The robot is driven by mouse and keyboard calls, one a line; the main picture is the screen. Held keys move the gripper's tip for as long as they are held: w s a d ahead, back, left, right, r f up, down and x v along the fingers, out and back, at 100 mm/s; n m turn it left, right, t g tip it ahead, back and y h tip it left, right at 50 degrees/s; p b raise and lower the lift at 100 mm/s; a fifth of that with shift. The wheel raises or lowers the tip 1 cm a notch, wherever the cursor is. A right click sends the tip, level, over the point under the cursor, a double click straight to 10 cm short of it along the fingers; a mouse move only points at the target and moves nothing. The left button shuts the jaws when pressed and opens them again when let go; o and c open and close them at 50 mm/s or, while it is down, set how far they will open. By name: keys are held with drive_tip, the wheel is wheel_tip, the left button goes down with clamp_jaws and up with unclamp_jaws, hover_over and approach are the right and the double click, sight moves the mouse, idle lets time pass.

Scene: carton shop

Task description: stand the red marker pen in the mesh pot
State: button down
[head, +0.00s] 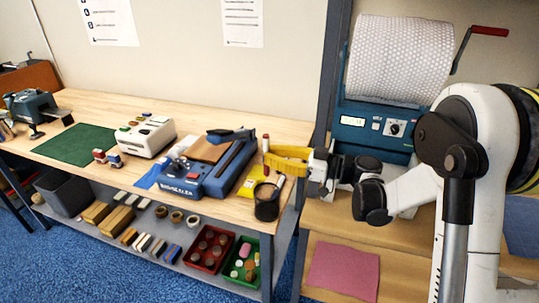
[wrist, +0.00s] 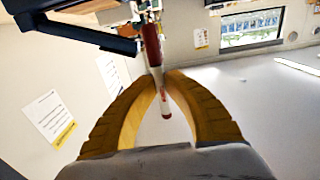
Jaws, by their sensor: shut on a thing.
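The red marker pen (head: 266,170) is held roughly upright in my gripper (head: 268,158), above the black mesh pot (head: 267,208). In the wrist view, the yellow fingers (wrist: 172,76) close around the pen; its dark red part (wrist: 152,45) points toward the bench and its white part lies on the other side of the fingertips. In the head view the pen's lower end is close to the pot's rim; I cannot tell whether it is inside. The pot stands upright at the bench's front right. A white pen-like thing (head: 280,182) leans in it.
A blue machine (head: 195,183) stands left of the pot, and a yellow packet (head: 250,183) lies behind it. A grey shelf post (head: 325,90) rises to the right. A bubble-wrap roll (head: 400,58) is beyond the post. The green mat (head: 75,145) is clear.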

drive_tip(key=shift+f+b, duration=4.35)
drive_tip(key=shift+f, duration=1.4)
drive_tip(key=c, duration=1.5)
unclamp_jaws()
drive_tip(key=shift+o, duration=0.2)
drive_tip(key=v, duration=1.2)
